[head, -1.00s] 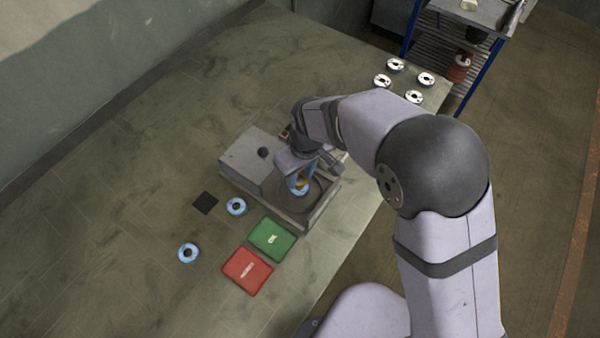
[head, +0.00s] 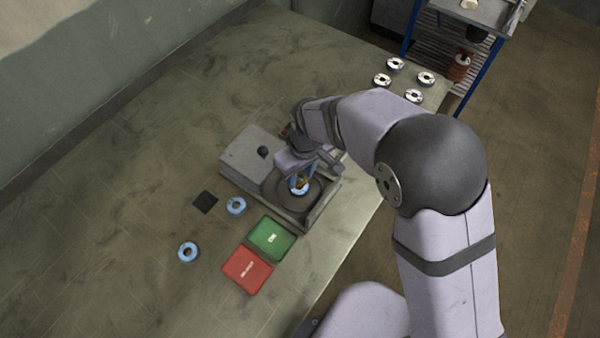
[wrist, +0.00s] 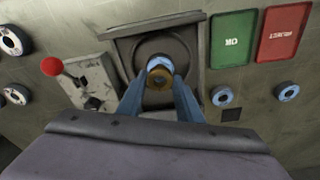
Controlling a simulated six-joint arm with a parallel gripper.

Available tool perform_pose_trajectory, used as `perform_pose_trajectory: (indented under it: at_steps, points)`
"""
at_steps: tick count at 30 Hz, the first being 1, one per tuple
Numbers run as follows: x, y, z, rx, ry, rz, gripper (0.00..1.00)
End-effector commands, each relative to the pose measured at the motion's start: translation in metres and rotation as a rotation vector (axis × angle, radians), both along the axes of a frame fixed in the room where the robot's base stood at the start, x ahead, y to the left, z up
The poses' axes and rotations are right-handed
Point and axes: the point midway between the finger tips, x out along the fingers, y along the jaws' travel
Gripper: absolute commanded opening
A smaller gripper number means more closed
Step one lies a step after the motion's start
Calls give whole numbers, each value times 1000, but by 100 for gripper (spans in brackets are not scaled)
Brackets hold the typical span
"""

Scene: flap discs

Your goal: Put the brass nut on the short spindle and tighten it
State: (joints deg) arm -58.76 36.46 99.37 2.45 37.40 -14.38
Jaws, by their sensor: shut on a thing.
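The brass nut (wrist: 160,77) is between the fingertips of my gripper (wrist: 160,84), which is shut on it. In the head view my gripper (head: 300,181) is over the round dark plate of the grey fixture (head: 240,158). A blue-rimmed disc (wrist: 159,60) lies in the middle of that plate, just beyond the nut in the wrist view. The short spindle is hidden by the nut and the fingers. I cannot tell whether the nut touches the spindle.
Beside the fixture lie a green tray (head: 271,239) and a red tray (head: 247,270). Two blue discs (head: 236,205) (head: 188,252) and a black square (head: 205,202) lie to the left. Several white discs (head: 414,96) are at the far table corner. A red-knobbed lever (wrist: 52,67) stands beside the plate.

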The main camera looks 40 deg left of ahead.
Motion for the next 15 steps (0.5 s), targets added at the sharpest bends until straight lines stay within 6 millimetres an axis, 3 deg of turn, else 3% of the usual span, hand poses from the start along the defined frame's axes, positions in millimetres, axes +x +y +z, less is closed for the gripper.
perform_pose_trajectory:
  at_steps: [15]
  points:
    - [0,0,-8,0,0,0,7]
